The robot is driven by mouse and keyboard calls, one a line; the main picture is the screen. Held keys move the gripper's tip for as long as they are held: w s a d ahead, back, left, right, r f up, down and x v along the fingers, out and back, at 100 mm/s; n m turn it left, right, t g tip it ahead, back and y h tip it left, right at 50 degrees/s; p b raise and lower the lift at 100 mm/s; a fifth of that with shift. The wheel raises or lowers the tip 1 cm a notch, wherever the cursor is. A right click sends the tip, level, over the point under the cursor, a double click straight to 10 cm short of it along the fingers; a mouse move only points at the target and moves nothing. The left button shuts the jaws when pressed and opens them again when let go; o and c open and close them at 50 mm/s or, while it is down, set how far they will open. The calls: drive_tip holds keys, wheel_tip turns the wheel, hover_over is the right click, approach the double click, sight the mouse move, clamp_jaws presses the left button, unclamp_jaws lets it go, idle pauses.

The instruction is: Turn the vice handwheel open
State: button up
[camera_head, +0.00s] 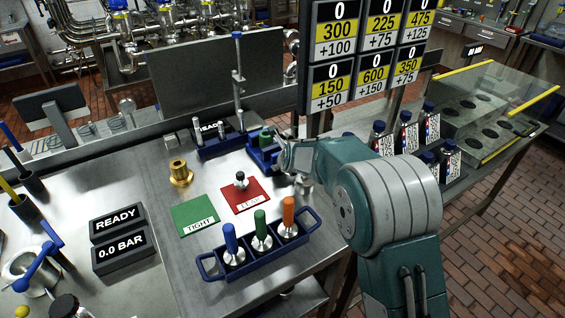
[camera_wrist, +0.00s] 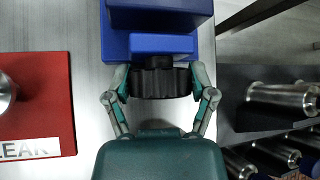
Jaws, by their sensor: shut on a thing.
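The blue vice (camera_head: 258,158) stands on the steel bench, with a green-topped piece (camera_head: 266,138) at it. My gripper (camera_head: 284,160) is at the vice's right side in the head view. In the wrist view the blue vice body (camera_wrist: 160,44) is at the top, and its black ribbed handwheel (camera_wrist: 160,82) sticks out towards me. My gripper (camera_wrist: 160,84) is shut on the handwheel, one finger on each side of its rim. In the head view my gripper and arm hide the handwheel. I cannot tell how far the vice jaws are apart.
A red LEAK card (camera_head: 245,203) with a small metal part on it and a green TIGHT card (camera_head: 195,215) lie left of my arm. A blue tray (camera_head: 262,262) with three handled pieces stands in front. A brass fitting (camera_head: 181,173) and several labelled bottles (camera_head: 405,132) flank the vice.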

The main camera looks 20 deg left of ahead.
drive_tip(key=shift+s+f, duration=0.1)
drive_tip(key=shift+f, duration=0.1)
drive_tip(key=o, duration=1.1)
drive_tip(key=shift+c, duration=0.2)
drive_tip(key=shift+r, duration=0.1)
drive_tip(key=shift+r, duration=0.15)
drive_tip(key=v, duration=1.1)
drive_tip(key=shift+s+d, duration=0.15)
drive_tip(key=shift+s, duration=0.05)
drive_tip(key=shift+r, duration=0.15)
